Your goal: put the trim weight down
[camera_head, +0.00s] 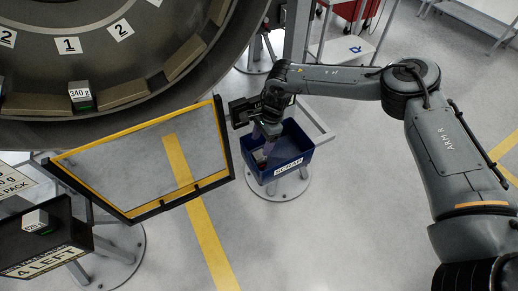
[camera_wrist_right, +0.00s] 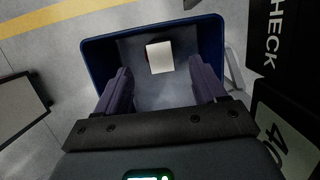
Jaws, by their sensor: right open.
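A small block with a white top, which looks like a trim weight, lies in the blue bin labelled SCRAP (camera_head: 289,171). The block (camera_wrist_right: 160,57) shows clearly in the right wrist view, near the far wall of the bin (camera_wrist_right: 97,50). In the head view the block (camera_head: 261,156) is partly hidden by my gripper. My right gripper (camera_head: 264,143) points down into the bin. Its two purple fingers (camera_wrist_right: 162,77) are spread wide apart, with nothing held between them. The block is beyond the fingertips. My left gripper is in neither view.
A yellow-framed clear panel (camera_head: 140,165) stands left of the bin. A weight marked 340 g (camera_head: 81,96) sits in the large ring (camera_head: 140,60). Black CHECK-labelled equipment (camera_wrist_right: 284,40) is beside the bin.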

